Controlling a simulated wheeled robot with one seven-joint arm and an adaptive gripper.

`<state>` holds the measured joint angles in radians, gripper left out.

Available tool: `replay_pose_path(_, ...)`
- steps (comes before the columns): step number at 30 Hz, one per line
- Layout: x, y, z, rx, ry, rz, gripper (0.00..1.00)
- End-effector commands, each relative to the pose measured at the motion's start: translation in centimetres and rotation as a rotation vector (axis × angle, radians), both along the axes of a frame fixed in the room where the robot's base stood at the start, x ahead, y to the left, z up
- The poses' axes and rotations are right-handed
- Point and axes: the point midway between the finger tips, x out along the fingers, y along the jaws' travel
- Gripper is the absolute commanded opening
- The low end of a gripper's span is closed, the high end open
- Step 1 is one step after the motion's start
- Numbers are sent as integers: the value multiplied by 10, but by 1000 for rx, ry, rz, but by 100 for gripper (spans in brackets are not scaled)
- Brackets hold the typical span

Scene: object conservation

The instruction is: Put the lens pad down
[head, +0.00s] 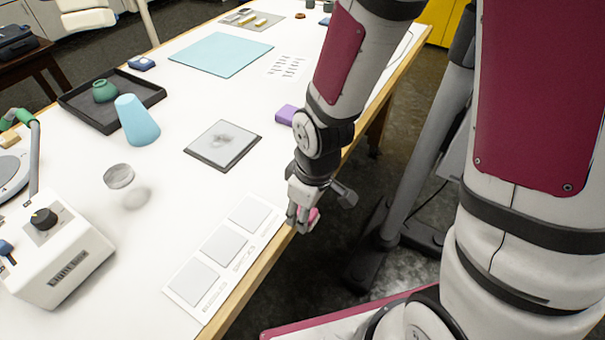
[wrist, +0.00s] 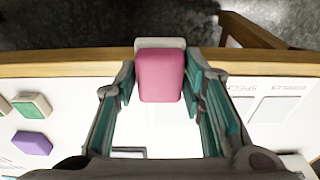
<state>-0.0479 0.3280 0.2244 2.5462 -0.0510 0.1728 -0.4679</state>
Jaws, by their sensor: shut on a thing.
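The lens pad appears to be the pink block (wrist: 160,78) between my fingers in the wrist view, with a pale piece at its far end. My gripper (wrist: 160,88) is shut on it, one teal-lined finger on each side. In the head view, my gripper (head: 303,219) is at the table's front wooden edge, right of the white card, and a bit of the pink block (head: 314,215) shows beside the fingers. The pad's underside is hidden, and I cannot tell whether it touches the table.
The white card (head: 237,262) with grey squares lies near the edge. A dark-rimmed grey plate (head: 223,144), a purple block (head: 287,114), a blue cup (head: 137,121) and a black tray (head: 76,101) are farther back. A white light box (head: 52,262) stands left. Bare tabletop lies between them.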

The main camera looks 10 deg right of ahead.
Motion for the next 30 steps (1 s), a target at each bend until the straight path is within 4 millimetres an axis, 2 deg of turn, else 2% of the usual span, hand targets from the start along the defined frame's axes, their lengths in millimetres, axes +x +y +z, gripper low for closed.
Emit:
replay_pose_path(2,0,1,-1,0,-3,15,9)
replay_pose_path(11,28,6,-6,-1,-5,16,9)
replay_pose_path(17,61,14,-6,0,0,16,9)
replay_pose_path(27,133,28,-13,0,-1,15,9)
replay_pose_path(30,146,31,-14,0,-1,15,9)
